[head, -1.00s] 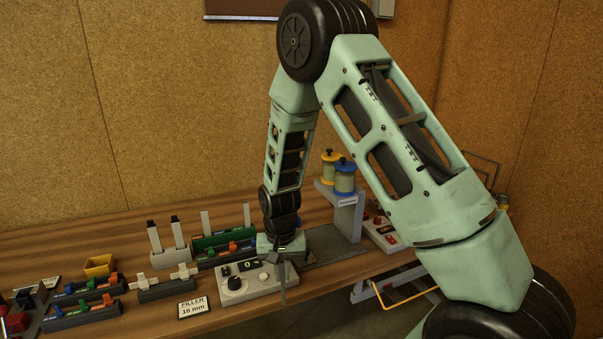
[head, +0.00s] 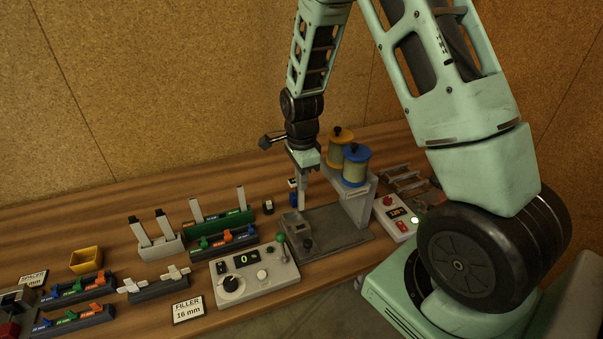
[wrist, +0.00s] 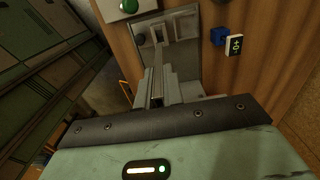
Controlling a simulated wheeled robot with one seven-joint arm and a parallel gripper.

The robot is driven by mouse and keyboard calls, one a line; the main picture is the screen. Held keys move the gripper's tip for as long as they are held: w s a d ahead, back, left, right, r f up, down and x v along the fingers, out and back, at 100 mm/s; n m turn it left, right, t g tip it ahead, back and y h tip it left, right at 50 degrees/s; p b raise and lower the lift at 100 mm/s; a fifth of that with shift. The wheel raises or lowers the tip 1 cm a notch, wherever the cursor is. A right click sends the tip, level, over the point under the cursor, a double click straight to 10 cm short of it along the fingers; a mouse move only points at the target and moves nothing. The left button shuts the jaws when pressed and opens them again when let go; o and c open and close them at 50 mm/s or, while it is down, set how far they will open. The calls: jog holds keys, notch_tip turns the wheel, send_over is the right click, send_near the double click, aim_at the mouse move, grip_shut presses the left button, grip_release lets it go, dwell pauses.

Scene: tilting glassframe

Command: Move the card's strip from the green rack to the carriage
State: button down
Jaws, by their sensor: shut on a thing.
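My gripper (head: 303,168) is shut on a pale strip (head: 302,195), which hangs upright below it over the grey machine plate. In the wrist view the strip (wrist: 158,68) runs from my gripper toward a grey block. That grey block (head: 291,223), which looks like the carriage, stands on the plate; I cannot tell whether the strip touches it. The green rack (head: 229,221) stands to the left with two pale strips (head: 241,197) upright in it. The card (head: 188,311) reads "FILLER 16 mm" and lies at the table's front edge.
A control box (head: 255,272) with a dial and a green-knobbed lever is front left of the plate. A post (head: 352,200) with yellow and blue spools rises close on the right. A red-buttoned box (head: 396,217) stands beyond it. A yellow bin (head: 86,259) is far left.

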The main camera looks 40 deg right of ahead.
aim_at(301, 209)
jog(key=shift+f+b, duration=2)
jog(key=shift+f, duration=0.95)
jog(key=shift+f+b, duration=2.05)
jog(key=shift+f, duration=1.25)
jog(key=c, duration=1.4)
grip_release()
jog(key=shift+c, duration=0.2)
notch_tip(301, 209, up, 18)
jog(key=b, duration=0.2)
jog(key=shift+f, duration=0.25)
